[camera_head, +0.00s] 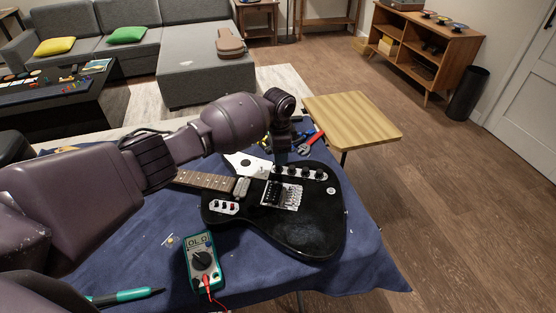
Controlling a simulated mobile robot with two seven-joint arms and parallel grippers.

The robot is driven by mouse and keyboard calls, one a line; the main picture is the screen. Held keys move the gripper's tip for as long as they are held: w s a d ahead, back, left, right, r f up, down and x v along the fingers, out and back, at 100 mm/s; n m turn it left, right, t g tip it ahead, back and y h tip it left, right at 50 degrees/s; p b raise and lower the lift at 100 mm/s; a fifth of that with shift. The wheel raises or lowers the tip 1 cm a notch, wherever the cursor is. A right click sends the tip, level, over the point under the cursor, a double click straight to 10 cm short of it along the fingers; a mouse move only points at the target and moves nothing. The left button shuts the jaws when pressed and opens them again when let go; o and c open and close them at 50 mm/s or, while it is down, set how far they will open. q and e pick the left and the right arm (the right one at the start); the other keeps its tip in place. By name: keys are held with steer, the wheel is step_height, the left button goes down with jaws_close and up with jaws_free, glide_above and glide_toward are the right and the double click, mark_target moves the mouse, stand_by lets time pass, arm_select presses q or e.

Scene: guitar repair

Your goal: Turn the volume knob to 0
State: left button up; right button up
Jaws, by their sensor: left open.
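A black electric guitar (285,225) lies flat on the table, its neck pointing left under my arm. A row of dark volume and tone knobs (306,172) sits on a light control plate near the guitar's far edge. I cannot read the knobs' settings. My left gripper (281,160) points down over the near-left end of that plate, beside the bridge. Its jaws are open, but the fingertips are small and dark, and I cannot tell whether they touch a knob. My right gripper is not in view.
The table has a blue cloth (150,225). A green multimeter (203,262) with a red lead and a green-black pen (125,297) lie at the front. Red-handled pliers (311,142) and other tools lie behind the guitar. A wooden stool (352,118) stands beyond.

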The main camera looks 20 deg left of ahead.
arm_select(q)
step_height(320, 180, up, 6)
steer(key=shift+p, duration=0.4)
